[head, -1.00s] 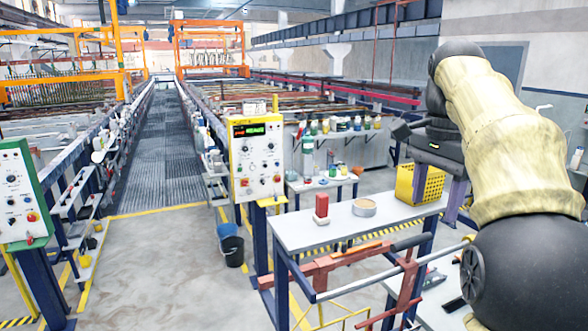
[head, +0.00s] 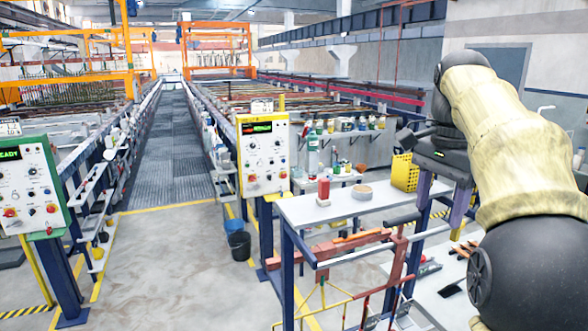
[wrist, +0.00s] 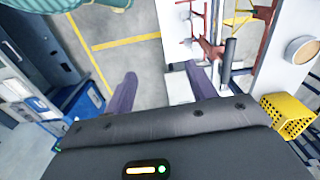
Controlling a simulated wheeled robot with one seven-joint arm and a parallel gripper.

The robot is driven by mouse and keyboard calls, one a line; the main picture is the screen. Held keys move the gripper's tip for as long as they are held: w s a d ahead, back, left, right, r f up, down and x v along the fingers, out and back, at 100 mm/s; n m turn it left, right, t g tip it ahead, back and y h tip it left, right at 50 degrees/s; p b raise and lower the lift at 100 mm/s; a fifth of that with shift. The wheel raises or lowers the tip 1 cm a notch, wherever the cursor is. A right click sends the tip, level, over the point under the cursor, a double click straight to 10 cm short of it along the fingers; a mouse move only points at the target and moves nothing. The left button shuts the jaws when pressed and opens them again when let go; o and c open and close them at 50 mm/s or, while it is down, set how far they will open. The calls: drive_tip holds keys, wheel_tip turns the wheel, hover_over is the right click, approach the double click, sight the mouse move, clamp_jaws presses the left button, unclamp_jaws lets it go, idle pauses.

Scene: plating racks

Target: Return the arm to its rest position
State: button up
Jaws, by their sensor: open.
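My gripper (head: 443,205) hangs from my raised arm at the right of the head view, above the right end of a light worktable (head: 345,208). Its two purple fingers are spread apart with nothing between them. In the wrist view my gripper (wrist: 162,75) also shows its fingers apart, over the floor and the table's edge.
On the worktable stand a red block (head: 323,187), a round tan container (head: 362,192) and a yellow perforated basket (head: 404,172). A red frame (head: 345,246) fronts the table. Control panels stand left, one yellow-edged (head: 262,155), one green-edged (head: 28,188). Buckets (head: 238,245) stand on open floor.

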drive_tip(key=a+f+n+t+b, duration=0.1)
drive_tip(key=a+f+n, duration=0.15)
drive_tip(key=f, duration=0.85)
drive_tip(key=a+f+n+b, duration=0.15)
drive_tip(key=f+n, duration=0.25)
drive_tip(key=f, duration=0.7)
drive_tip(key=s+a+f+n, duration=0.2)
drive_tip(key=s+f, duration=0.3)
drive_tip(key=f, duration=0.3)
drive_tip(key=s+a+f+n+t, duration=0.1)
drive_tip(key=s+a+f+n, duration=0.2)
drive_tip(key=f, duration=0.4)
drive_tip(key=s+n, duration=0.1)
drive_tip(key=s, duration=0.1)
drive_tip(key=shift+s+f+b, duration=0.3)
drive_tip(key=shift+f+b, duration=0.05)
drive_tip(key=shift+w+a+n, duration=0.15)
drive_tip(key=shift+n, duration=0.1)
drive_tip(key=shift+s, duration=0.2)
